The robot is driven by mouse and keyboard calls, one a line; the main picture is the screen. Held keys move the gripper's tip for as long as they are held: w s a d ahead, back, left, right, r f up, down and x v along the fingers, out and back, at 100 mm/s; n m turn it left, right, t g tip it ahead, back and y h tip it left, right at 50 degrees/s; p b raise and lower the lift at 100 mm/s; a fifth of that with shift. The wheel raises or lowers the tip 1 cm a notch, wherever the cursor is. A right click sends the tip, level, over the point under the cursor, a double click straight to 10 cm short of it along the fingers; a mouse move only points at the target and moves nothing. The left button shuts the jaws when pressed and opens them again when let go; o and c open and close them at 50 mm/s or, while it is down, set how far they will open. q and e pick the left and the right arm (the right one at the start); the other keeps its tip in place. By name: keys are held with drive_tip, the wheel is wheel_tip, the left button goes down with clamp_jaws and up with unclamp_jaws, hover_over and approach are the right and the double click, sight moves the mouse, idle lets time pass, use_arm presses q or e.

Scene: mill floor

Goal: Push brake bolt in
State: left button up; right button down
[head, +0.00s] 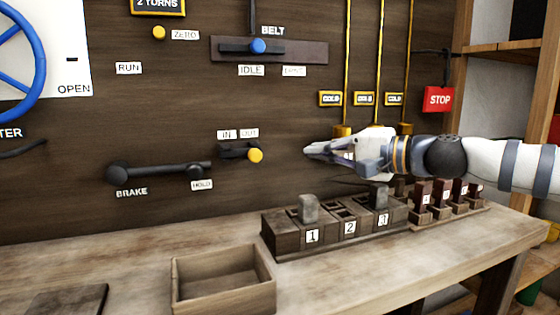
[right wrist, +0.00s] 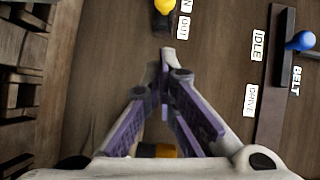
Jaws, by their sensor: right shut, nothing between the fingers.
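The brake bolt is a dark slide with a yellow knob (head: 255,155) on the wooden wall panel, just below the IN and OUT labels (head: 238,133). The knob sits at the right end, under OUT. In the right wrist view the yellow knob (right wrist: 165,6) is at the top edge, beyond the fingertips. My right gripper (head: 308,152) is shut and empty, pointing left, to the right of the knob with a gap between them. The brake lever (head: 155,169) lies level on the panel, its right end above the HOLD label. My left gripper is not in view.
The belt slider with a blue knob (head: 258,46) is above. A numbered wooden block (head: 283,241) with stone pieces stands on the bench below my right gripper. An empty wooden box (head: 181,293) is at front. A red STOP sign (head: 438,99) hangs at right.

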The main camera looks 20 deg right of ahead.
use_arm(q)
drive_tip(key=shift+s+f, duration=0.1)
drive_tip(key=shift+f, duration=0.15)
use_arm(e)
drive_tip(key=w+a+f, duration=0.1)
drive_tip(key=w+a, duration=0.3)
drive_tip(key=a, duration=0.2)
drive_tip(key=shift+w+a, duration=0.25)
drive_tip(key=shift+a, duration=0.1)
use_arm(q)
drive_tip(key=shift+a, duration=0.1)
